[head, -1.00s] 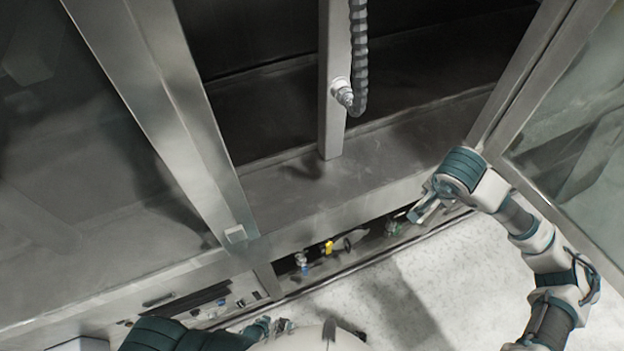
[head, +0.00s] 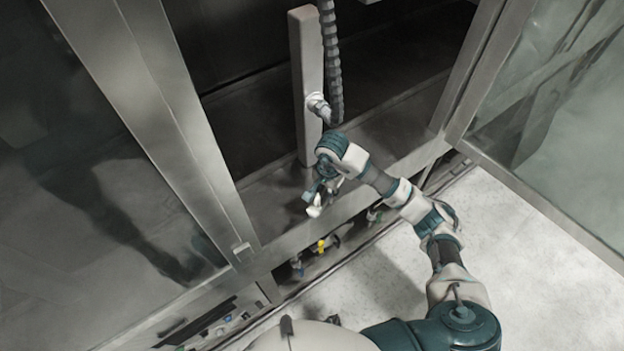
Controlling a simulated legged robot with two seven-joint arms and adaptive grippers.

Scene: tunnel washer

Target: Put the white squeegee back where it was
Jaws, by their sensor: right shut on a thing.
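My right arm reaches in from the lower right. My right gripper (head: 316,197) is over the grey metal ledge of the washer, in front of the upright post. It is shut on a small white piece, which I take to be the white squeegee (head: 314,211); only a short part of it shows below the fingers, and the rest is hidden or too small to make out. My left gripper is not in view.
A grey post (head: 305,80) with a ribbed hose (head: 331,60) stands just behind the gripper. Valves with a yellow part (head: 321,246) sit in the low slot under the ledge (head: 260,205). Glass-panelled frames flank the dark opening. Pale floor (head: 400,280) is clear at right.

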